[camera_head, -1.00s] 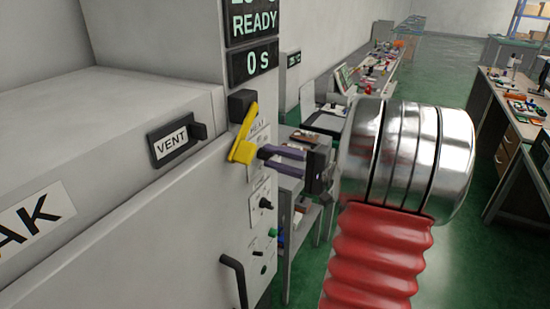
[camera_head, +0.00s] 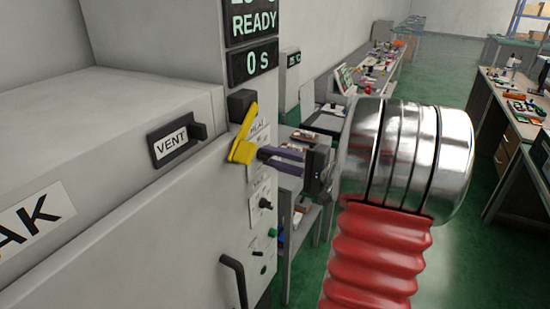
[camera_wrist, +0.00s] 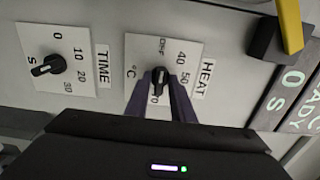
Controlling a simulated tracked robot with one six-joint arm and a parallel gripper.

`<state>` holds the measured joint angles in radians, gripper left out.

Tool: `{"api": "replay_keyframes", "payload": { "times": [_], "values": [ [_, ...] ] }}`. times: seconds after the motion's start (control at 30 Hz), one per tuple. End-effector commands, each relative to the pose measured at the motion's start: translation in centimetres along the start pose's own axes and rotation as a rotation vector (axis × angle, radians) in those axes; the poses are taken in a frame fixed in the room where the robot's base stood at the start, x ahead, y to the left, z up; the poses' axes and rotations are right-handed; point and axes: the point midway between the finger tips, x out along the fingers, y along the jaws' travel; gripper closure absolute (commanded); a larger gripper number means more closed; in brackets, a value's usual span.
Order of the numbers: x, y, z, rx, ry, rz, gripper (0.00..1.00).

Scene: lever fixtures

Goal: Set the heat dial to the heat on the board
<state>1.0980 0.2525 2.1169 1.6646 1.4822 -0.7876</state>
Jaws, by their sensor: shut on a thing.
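The heat dial (camera_wrist: 159,80) is a black knob on a white plate (camera_wrist: 135,55) marked HEAT, with OFF, 40, 50 and °C legible; the lower numbers are partly covered by my fingers. My gripper (camera_wrist: 160,85) has its purple fingers shut on the knob, one on each side. The knob stands upright in the wrist view, roughly in line with OFF; which end is the pointer I cannot tell. In the head view my gripper (camera_head: 262,153) reaches the panel from the right, and the knob itself is hidden behind the fingers and the yellow lever.
The yellow lever (camera_head: 243,140) hangs just left of my fingers. The time dial (camera_wrist: 47,66) is beside the heat dial. A display (camera_head: 252,60) reads 0 S below READY; its upper line is cut off. A small dark sign (camera_head: 293,59) behind is unreadable. A door handle (camera_head: 233,280) is below.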

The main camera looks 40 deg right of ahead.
Motion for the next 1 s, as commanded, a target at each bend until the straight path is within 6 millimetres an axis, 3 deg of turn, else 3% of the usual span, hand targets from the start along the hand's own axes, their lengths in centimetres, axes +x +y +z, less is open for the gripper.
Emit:
{"api": "replay_keyframes", "payload": {
  "times": [0.37,1.0],
  "values": [
    [-0.03,0.34,0.06,0.173,0.000,0.006,1.00],
    [-0.06,0.46,0.08,0.672,0.002,0.008,1.00]
  ]
}}
